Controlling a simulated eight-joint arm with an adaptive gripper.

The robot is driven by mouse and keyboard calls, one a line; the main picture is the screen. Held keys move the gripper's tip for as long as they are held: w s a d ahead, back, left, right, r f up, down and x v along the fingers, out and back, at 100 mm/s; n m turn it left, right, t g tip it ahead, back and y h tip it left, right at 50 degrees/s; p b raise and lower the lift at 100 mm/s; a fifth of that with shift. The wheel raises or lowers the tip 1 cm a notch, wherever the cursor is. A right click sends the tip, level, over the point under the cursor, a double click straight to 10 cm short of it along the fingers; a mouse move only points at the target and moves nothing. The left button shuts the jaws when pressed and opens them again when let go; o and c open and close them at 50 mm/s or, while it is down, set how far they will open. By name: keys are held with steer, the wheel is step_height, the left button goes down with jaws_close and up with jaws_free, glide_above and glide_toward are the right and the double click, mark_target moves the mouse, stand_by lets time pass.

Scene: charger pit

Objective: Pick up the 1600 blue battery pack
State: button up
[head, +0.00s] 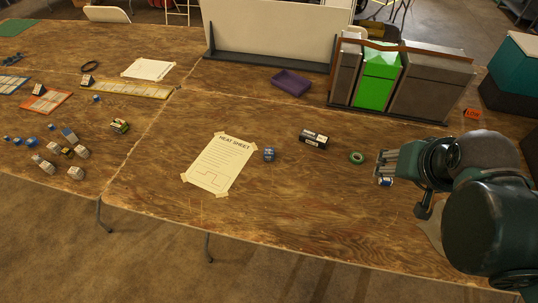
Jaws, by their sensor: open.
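A small blue pack (269,154) sits on the wooden table (300,210), just right of the taped heat sheet. A second small blue and white item (386,182) lies directly below or beside my gripper's fingertips, partly hidden by them. The print on both is too small to read, so I cannot tell which is marked 1600. My gripper (384,164) comes in from the right with its fingers pointing left, low over the table. It is open. Whether the fingers touch the item near them cannot be told.
Several small packs (70,135) cluster far left. The table's front centre is clear.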

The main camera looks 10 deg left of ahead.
steer(key=w+a+f+m+g, duration=0.15)
steer(key=w+a+m, duration=0.25)
steer(key=w+a, duration=0.5)
steer(key=m+g+b, duration=0.2)
steer(key=m+g, duration=0.3)
steer(key=m, duration=0.6)
glide_above(269, 151)
steer(key=d, duration=0.1)
step_height(269, 151, down, 26)
steer(key=shift+w+r, duration=0.15)
steer(key=shift+a+f, duration=0.35)
steer(key=shift+f, duration=0.1)
steer(key=shift+f, duration=0.1)
steer(key=shift+f+b, duration=0.3)
steer(key=shift+f, duration=0.9)
steer(key=shift+f, duration=0.1)
